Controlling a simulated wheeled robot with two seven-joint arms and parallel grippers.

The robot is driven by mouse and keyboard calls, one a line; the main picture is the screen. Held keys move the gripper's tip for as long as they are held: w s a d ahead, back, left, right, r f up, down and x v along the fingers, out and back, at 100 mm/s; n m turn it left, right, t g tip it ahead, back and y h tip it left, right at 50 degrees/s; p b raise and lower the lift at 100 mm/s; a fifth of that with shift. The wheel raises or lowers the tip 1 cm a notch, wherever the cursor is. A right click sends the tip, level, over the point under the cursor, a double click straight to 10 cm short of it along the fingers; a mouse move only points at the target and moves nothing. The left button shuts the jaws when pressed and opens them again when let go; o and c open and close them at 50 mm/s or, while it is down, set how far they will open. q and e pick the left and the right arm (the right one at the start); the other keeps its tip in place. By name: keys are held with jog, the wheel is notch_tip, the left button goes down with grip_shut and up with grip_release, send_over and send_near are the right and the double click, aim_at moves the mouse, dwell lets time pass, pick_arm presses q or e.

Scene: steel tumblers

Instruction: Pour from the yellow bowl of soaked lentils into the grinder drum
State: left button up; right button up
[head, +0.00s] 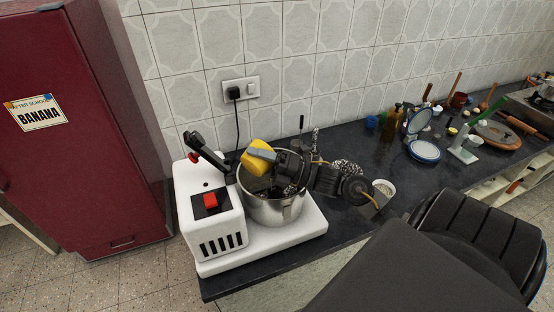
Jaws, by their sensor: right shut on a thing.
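The yellow bowl (256,148) is held over the steel grinder drum (277,211) and looks steeply tilted. My right gripper (263,154) is shut on the bowl, its arm reaching in from the right above the drum's rim. The drum sits on the white grinder base (262,247), which has a red switch on its housing. The gripper and arm hide much of the drum's opening, and I cannot make out lentils in the bowl or drum. My left gripper is not in view.
A dark raised grinder arm (206,149) stands left of the bowl. A small white bowl (385,187) is on the dark counter (345,222) to the right. Bottles, plates and utensils crowd the counter's far right. A red cabinet (85,150) stands at left.

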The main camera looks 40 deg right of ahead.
jog(key=shift+w+d+r+m+t, duration=0.1)
jog(key=shift+d+r+m+t, duration=0.15)
jog(key=shift+d+m+t, duration=0.4)
dwell(0.3)
jog(key=a+n+g, duration=0.2)
jog(key=n, duration=0.1)
jog(key=shift+a+n, duration=0.25)
jog(key=shift+a, duration=0.15)
jog(key=shift+a+r+n+g+h, duration=0.35)
jog(key=shift+n+g, duration=0.2)
jog(key=shift+n, duration=0.35)
jog(key=shift+f+n+h+b, duration=0.25)
jog(key=shift+f+n+b, duration=0.2)
jog(key=shift+b, duration=0.45)
jog(key=shift+s+a+r+n+g+h, duration=0.2)
jog(key=shift+a+n+g+h, duration=0.1)
jog(key=shift+n+g, duration=0.3)
jog(key=shift+s+a+r+n+g+h+p, duration=0.15)
jog(key=shift+s+a+r+n+h+p, duration=0.15)
jog(key=shift+a+n+h, duration=0.6)
jog(key=shift+s+a+r+n+g+h+p, duration=0.1)
jog(key=shift+a+r+n+g+h+p, duration=0.1)
jog(key=shift+a+n+h+p, duration=0.45)
jog(key=shift+s+a+r+n+g+h+p, duration=0.15)
jog(key=shift+a+r+n+h, duration=0.1)
jog(key=shift+a+n+h, duration=0.85)
jog(key=shift+d, duration=0.25)
